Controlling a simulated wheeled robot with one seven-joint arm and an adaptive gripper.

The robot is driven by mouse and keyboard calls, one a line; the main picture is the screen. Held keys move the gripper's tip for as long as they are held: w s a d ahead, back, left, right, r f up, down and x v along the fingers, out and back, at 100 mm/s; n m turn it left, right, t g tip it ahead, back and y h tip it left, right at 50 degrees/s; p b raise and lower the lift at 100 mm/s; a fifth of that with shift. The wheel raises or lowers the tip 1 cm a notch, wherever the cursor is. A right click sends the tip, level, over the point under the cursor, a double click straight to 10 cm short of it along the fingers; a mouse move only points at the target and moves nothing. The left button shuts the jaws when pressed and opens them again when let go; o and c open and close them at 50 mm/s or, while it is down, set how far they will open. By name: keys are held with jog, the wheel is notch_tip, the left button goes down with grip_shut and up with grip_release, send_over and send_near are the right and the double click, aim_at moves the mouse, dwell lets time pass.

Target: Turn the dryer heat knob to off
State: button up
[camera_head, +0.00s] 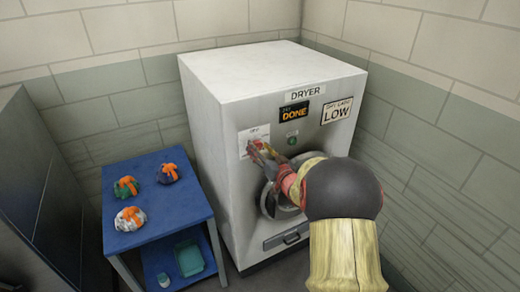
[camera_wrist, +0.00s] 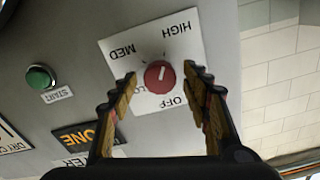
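The white dryer (camera_head: 215,130) stands in the corner with its front towards the right. Its red heat knob (camera_wrist: 160,75) sits on a white label plate (camera_wrist: 180,45) marked HIGH, MED, OFF and a partly hidden LOW, upside down in the wrist view. A small white mark on the knob points up in that view, away from OFF and roughly between MED and HIGH. My gripper (camera_wrist: 160,92) is open, with one finger on each side of the knob and a visible gap on both sides. In the head view my gripper (camera_head: 262,150) covers most of the knob.
A green START button (camera_wrist: 39,77) is beside the plate. A blue table (camera_head: 140,240) at left holds several tied bundles. The round dryer door is behind my arm.

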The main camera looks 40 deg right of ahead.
jog(key=shift+c, duration=1.1)
jog(key=c, duration=0.8)
